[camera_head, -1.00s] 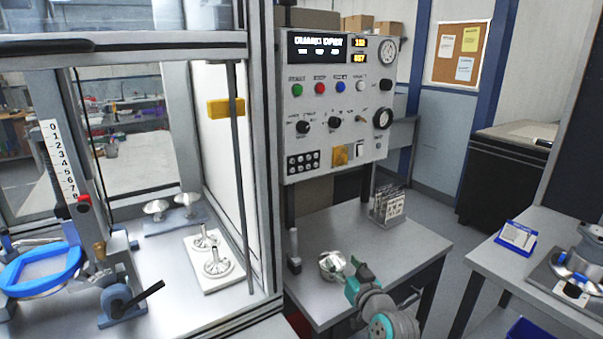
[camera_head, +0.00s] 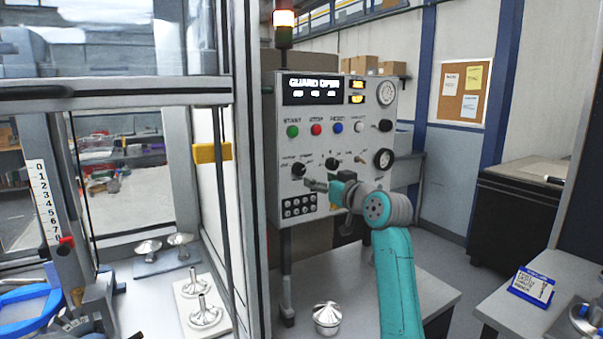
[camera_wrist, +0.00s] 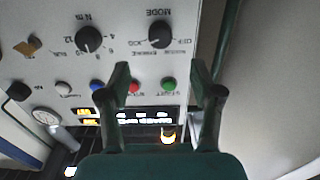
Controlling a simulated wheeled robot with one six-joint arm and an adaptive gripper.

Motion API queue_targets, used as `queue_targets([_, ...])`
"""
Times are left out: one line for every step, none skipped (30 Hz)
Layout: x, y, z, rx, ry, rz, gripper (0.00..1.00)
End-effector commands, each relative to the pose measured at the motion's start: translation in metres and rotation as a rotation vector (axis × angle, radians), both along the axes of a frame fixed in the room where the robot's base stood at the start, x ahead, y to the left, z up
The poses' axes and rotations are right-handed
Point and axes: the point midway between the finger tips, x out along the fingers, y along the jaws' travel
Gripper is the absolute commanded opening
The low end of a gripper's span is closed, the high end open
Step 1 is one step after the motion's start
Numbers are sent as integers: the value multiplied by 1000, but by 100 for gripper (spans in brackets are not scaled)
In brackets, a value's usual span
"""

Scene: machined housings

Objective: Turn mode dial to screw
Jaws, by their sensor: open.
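The mode dial (camera_wrist: 160,34), a black round knob, shows upside down near the top of the wrist view, under the word MODE. It also shows at the lower left of the panel in the head view (camera_head: 297,169). Its small position labels and pointer are too blurred to read surely. My gripper (camera_wrist: 162,78) is open and empty, its two fingers spread either side of the line toward the dial, apart from it. In the head view my gripper (camera_head: 312,185) is in front of the panel, just below and right of the mode dial.
A second black dial (camera_wrist: 89,39), marked N m, sits beside the mode dial. Colored buttons, among them a green one (camera_wrist: 169,81), are on the panel (camera_head: 400,140). A glazed enclosure with a grey post (camera_head: 245,200) stands left of it. A metal part (camera_head: 327,316) is on the table below.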

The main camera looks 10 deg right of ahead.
Motion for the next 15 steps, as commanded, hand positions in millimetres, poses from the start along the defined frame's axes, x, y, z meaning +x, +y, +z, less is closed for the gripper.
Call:
queue_targets([6, 3, 0, 0, 2, 2, 65])
queue_targets([11, 5, -1, 0, 3, 2, 65])
queue_targets([17, 7, 0, 1, 1, 2, 65])
queue_targets([22, 9, 0, 1, 1, 2, 65])
queue_targets([27, 10, 0, 1, 3, 2, 65])
queue_targets([34, 12, 0, 2, 2, 2, 65])
queue_targets([39, 14, 0, 1, 3, 2, 65])
queue_targets([44, 16, 0, 0, 2, 1, 65])
queue_targets([51, 17, 0, 1, 1, 1, 65])
queue_targets([55, 19, -1, 1, 3, 2, 65])
queue_targets([60, 21, 0, 2, 2, 2, 65])
queue_targets([66, 23, 0, 2, 2, 1, 65])
queue_targets([69, 24, -1, 1, 3, 1, 65])
queue_targets([73, 25, 0, 0, 2, 1, 65])
queue_targets([77, 26, 0, 1, 1, 1, 65])
